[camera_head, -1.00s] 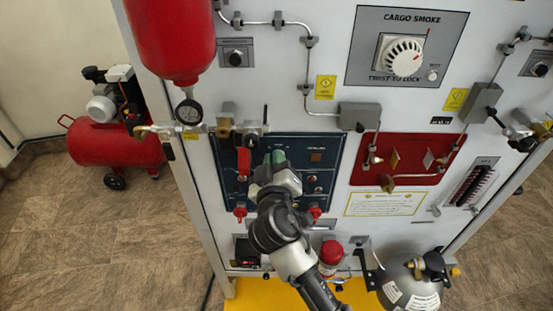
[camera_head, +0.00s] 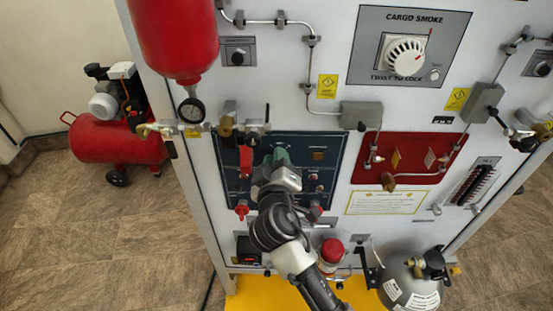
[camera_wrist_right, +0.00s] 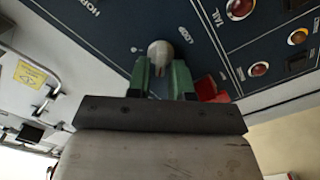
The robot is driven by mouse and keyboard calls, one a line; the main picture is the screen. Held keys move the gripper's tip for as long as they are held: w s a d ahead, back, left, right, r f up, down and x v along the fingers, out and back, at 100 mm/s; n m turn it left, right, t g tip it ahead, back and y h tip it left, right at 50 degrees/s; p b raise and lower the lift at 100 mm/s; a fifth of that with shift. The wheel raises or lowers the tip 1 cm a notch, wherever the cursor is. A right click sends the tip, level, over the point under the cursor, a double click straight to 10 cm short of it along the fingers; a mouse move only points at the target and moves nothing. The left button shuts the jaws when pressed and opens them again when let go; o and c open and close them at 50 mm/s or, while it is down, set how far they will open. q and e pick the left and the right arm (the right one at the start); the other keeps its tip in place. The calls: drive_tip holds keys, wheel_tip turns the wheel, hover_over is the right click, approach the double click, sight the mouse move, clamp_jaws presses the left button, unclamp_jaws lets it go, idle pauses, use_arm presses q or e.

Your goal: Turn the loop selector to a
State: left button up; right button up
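The loop selector (camera_wrist_right: 160,48) is a pale round knob on a dark blue panel, beside a "LOOP" label, in the right wrist view. My right gripper (camera_wrist_right: 160,72) has its two green fingers on either side of this knob, with a narrow gap between them. I cannot tell whether they press on it. In the head view my right gripper (camera_head: 278,157) is at the upper middle of the blue panel (camera_head: 327,158) and its arm hides part of that panel. The knob's pointer and the letters around it cannot be made out. My left gripper is out of view.
A red toggle guard (camera_head: 245,160) is just left of my gripper. Red knobs (camera_head: 241,209) sit below it. A red panel (camera_head: 445,155) is to the right, and a gauge (camera_head: 191,110) and brass valves (camera_head: 226,127) are above left. A grey cylinder (camera_head: 412,285) stands low right.

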drive_tip(key=shift+o, duration=1.1)
drive_tip(key=s+b, duration=0.3)
drive_tip(key=s, duration=0.7)
drive_tip(key=shift+s+b, duration=0.35)
drive_tip(key=shift+s, duration=0.05)
drive_tip(key=shift+f, duration=0.1)
